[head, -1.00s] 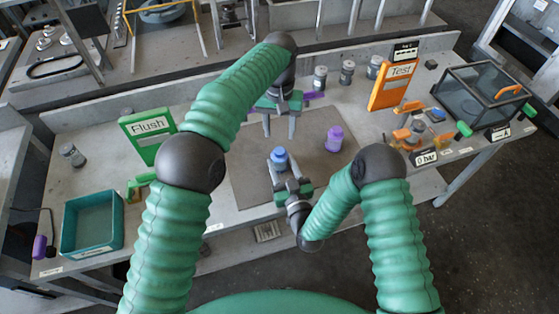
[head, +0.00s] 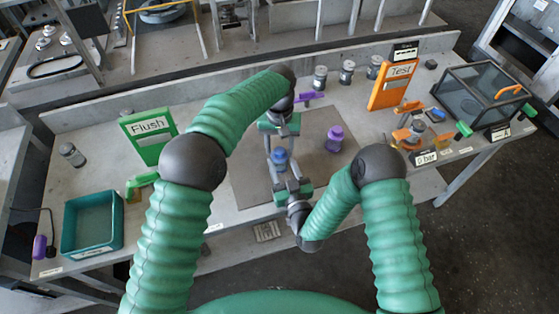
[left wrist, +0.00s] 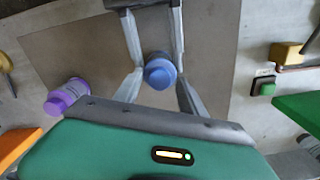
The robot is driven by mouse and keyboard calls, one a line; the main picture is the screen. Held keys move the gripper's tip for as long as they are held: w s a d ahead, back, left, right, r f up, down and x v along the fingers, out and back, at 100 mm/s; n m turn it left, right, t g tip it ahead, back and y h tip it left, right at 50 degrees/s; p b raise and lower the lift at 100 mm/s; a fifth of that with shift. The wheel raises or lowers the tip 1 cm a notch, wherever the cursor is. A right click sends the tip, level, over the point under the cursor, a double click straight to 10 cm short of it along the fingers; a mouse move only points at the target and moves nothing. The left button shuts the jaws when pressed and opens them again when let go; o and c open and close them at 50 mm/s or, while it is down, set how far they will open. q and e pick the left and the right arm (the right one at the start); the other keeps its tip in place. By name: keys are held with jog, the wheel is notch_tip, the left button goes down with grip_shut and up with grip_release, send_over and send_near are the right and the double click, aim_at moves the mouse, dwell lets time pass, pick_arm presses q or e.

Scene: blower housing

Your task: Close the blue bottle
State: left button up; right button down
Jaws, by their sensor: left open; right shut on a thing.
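The blue bottle (head: 280,158) stands upright over the grey mat (head: 250,180), its blue top facing up. It also shows in the left wrist view (left wrist: 159,72). My right gripper (head: 284,172) is shut on the bottle from the near side. My left gripper (head: 279,148) points down over the bottle from the far side. Its open fingers stand on either side of the blue top, and in the left wrist view a gap shows around the top. I cannot tell how tightly the top sits.
A purple bottle (head: 334,139) stands on the mat to the right. A green Flush sign (head: 149,134) and a teal tray (head: 92,222) are on the left. An orange Test sign (head: 392,84) and a clear box (head: 485,92) are on the right. Several grey jars line the back.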

pick_arm(q)
jog(key=shift+f, duration=0.15)
grip_shut()
dwell(0.4)
jog(key=shift+o, duration=0.6)
grip_release()
notch_tip(320, 180, up, 12)
pick_arm(e)
jog(key=c, duration=0.6)
grip_release()
pick_arm(q)
jog(key=shift+w+f, duration=0.1)
